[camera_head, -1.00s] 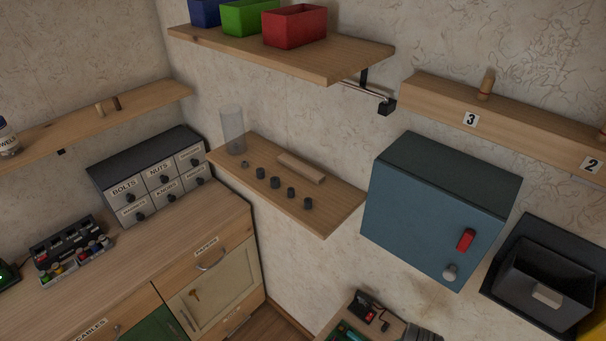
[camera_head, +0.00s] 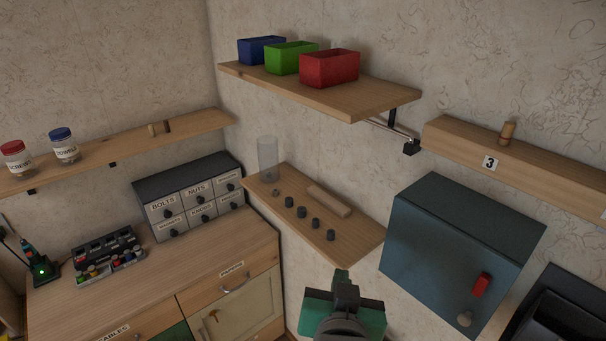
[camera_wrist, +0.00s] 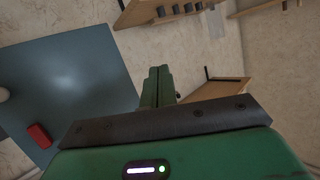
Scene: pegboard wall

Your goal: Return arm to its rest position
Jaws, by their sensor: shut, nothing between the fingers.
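My gripper (camera_head: 341,274) shows at the bottom centre of the head view, a green body with a dark wrist behind it. It is in front of the wall below the small shelf and left of the blue-grey cabinet. In the wrist view my gripper's two green fingers (camera_wrist: 158,72) lie side by side, closed with nothing between them. The blue-grey cabinet (camera_head: 455,250) has a red handle (camera_head: 481,285) and a pale knob. In the wrist view the cabinet (camera_wrist: 75,80) fills the left side.
The small shelf (camera_head: 362,238) holds a clear cylinder (camera_head: 267,158), a wooden block and several dark pegs. An upper shelf (camera_head: 350,103) carries blue, green and red bins. A labelled drawer unit (camera_head: 188,205) stands on the counter at left. A dark open box is at the lower right.

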